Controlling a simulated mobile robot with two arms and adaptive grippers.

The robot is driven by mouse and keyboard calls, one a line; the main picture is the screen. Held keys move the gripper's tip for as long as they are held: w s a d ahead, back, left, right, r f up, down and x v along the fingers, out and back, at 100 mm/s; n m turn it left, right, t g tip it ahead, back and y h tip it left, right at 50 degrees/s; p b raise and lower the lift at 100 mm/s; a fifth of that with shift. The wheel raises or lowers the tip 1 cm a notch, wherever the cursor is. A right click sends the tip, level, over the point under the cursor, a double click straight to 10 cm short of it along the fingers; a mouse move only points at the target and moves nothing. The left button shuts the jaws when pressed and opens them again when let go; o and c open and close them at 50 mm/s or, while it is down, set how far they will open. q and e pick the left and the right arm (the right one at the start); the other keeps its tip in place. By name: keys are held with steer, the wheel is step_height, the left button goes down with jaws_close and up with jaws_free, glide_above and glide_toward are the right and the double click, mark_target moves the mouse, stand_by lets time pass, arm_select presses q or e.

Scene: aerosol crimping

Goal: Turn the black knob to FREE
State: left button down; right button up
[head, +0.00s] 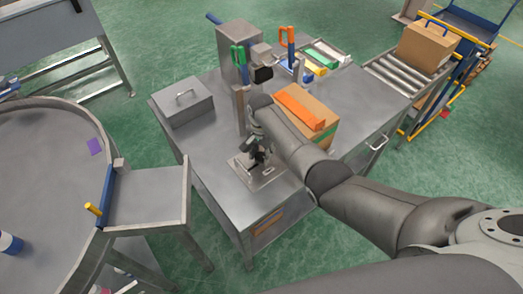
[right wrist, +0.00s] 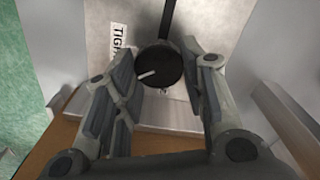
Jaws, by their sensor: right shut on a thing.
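The black knob (right wrist: 160,64) shows in the right wrist view as a round dark disc with a white pointer line, on a pale grey metal face. The line points left and slightly down in that view. A white label (right wrist: 118,41) to its left reads "TIGH", the rest hidden by a finger. My right gripper (right wrist: 162,72) is shut on the knob, one finger on each side. In the head view my right gripper (head: 256,153) is at the crimping stand (head: 240,106) on the metal table, and the knob cannot be made out. No FREE label is visible. My left gripper is out of view.
A grey metal case (head: 183,103) sits at the table's left. The table's front left is clear.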

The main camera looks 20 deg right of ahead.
mark_target(260, 155)
steer(key=n+p, duration=0.1)
steer(key=n, duration=0.4)
steer(key=shift+a+n, duration=0.1)
steer(key=shift+n, duration=0.2)
steer(key=n, duration=0.4)
steer(key=shift+w+n+p, duration=0.1)
steer(key=shift+n+p, duration=0.2)
steer(key=shift+n, duration=0.1)
steer(key=o, duration=1)
steer(key=shift+r, duration=0.1)
step_height(260, 155, up, 12)
steer(key=shift+f, duration=0.1)
stand_by(0.5)
